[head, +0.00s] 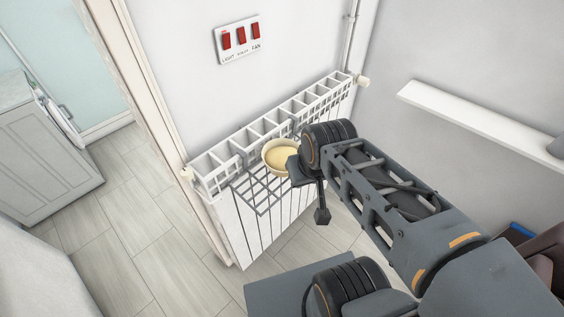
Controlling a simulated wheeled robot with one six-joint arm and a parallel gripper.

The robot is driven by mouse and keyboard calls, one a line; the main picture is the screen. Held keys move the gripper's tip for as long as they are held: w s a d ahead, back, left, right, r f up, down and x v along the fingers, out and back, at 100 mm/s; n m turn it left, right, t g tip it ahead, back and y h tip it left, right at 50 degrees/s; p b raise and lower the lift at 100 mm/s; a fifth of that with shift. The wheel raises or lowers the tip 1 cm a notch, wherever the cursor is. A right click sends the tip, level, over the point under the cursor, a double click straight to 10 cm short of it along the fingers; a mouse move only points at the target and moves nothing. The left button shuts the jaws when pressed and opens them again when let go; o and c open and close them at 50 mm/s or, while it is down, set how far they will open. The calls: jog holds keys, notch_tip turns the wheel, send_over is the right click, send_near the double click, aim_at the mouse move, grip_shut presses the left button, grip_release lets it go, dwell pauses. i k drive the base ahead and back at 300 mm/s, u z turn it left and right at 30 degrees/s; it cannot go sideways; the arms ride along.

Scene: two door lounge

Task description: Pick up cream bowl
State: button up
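The cream bowl (277,160) sits upright on a grey wire rack (262,196) at the front of the white radiator, in the middle of the head view. My gripper (318,205) is at the bowl's right side, with dark gripper parts overlapping the bowl's right edge in the picture. One dark fingertip hangs down to the right of and below the bowl, apart from it. The other finger is not clearly visible, so its opening cannot be told. Whether my gripper touches the bowl cannot be told.
The white radiator (240,140) stands against the wall, under a panel with red switches (240,38). A white wall shelf (470,118) is at the right. A doorway opens at the left, with a white cabinet (42,150) beyond. The floor (140,225) left of the radiator is clear.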

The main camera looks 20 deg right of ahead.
aim_at(275, 153)
jog(key=z, duration=2.1)
jog(key=k, duration=1.05)
jog(key=u, duration=1.35)
jog(key=i, duration=0.5)
jog(key=z, duration=0.05)
